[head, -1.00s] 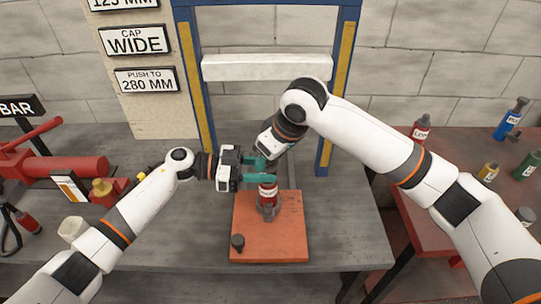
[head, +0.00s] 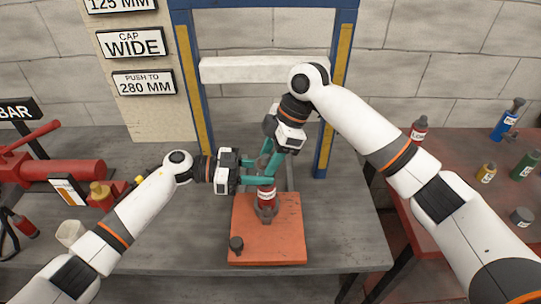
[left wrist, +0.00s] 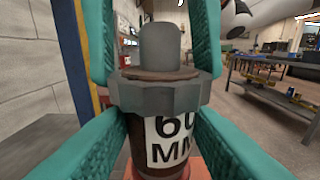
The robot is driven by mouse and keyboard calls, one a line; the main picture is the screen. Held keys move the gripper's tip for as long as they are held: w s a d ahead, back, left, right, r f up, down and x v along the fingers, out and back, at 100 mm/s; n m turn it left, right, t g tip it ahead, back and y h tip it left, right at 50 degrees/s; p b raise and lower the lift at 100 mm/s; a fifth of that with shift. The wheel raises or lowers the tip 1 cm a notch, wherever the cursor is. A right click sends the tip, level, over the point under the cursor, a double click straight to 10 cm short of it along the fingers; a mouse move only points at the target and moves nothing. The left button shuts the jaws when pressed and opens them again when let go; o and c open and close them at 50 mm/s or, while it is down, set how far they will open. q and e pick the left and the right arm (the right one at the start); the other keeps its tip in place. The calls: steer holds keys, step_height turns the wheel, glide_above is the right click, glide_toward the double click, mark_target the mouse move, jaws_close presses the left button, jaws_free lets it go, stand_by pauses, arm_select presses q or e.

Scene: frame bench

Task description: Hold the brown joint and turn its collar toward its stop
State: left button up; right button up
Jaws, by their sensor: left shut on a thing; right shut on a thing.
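The brown joint (head: 267,196) stands upright on an orange plate (head: 284,238) in the head view. In the left wrist view its body (left wrist: 172,142) bears a partly hidden "60 MM" label under a grey hexagonal collar (left wrist: 158,96) with a grey stub on top. My left gripper (head: 256,180) is shut on the body from the left, its teal fingers (left wrist: 165,128) on both sides below the collar. My right gripper (head: 268,163) comes down from above and is shut on the collar, with one teal finger on each side. The collar is hidden by fingers in the head view.
A dark knob (head: 236,244) sits at the plate's front left corner. A blue frame with a white crossbar (head: 262,69) stands behind. A red tool (head: 65,172) lies at the left; a red table (head: 455,190) with bottles is at the right.

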steer(key=shift+w+n+g+h, duration=0.15)
steer(key=shift+n+g, duration=0.15)
steer(key=shift+n, duration=0.55)
steer(key=shift+n+g+h, duration=0.15)
steer(key=shift+n+g, duration=0.15)
steer(key=shift+n, duration=0.55)
steer(key=o, duration=1)
steer(key=v, duration=1.2)
steer(key=shift+w, duration=0.15)
arm_select(q)
steer(key=o, duration=0.8)
